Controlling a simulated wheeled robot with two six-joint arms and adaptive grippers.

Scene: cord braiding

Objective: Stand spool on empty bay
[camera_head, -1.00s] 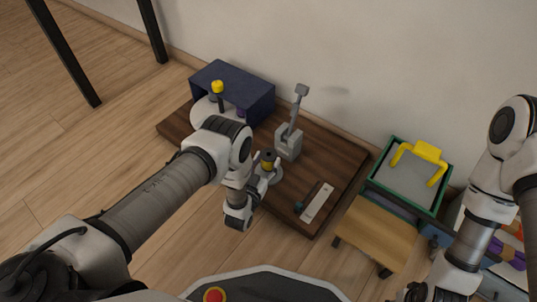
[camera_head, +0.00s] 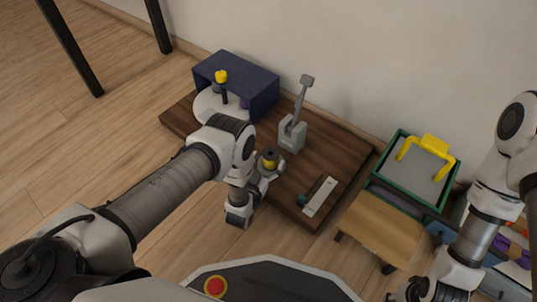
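A small spool (camera_head: 269,155) with a dark top and yellow winding is between the fingers of my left gripper (camera_head: 269,168), over the brown wooden board. The gripper looks closed around it, and its fingers hide the lower part. A round white disc (camera_head: 205,105) with a yellow-topped dark post (camera_head: 222,77) stands partly inside a dark blue open-fronted housing (camera_head: 250,88). A grey item (camera_head: 215,88) and a purple item (camera_head: 244,102) show on or near the disc. My arm hides its front, so I cannot tell which bay is empty. My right gripper (camera_head: 413,293) is at the bottom edge, mostly cut off.
On the wooden board (camera_head: 335,160) stand a grey lever device (camera_head: 292,133) and a white strip (camera_head: 320,197). A wall runs behind.

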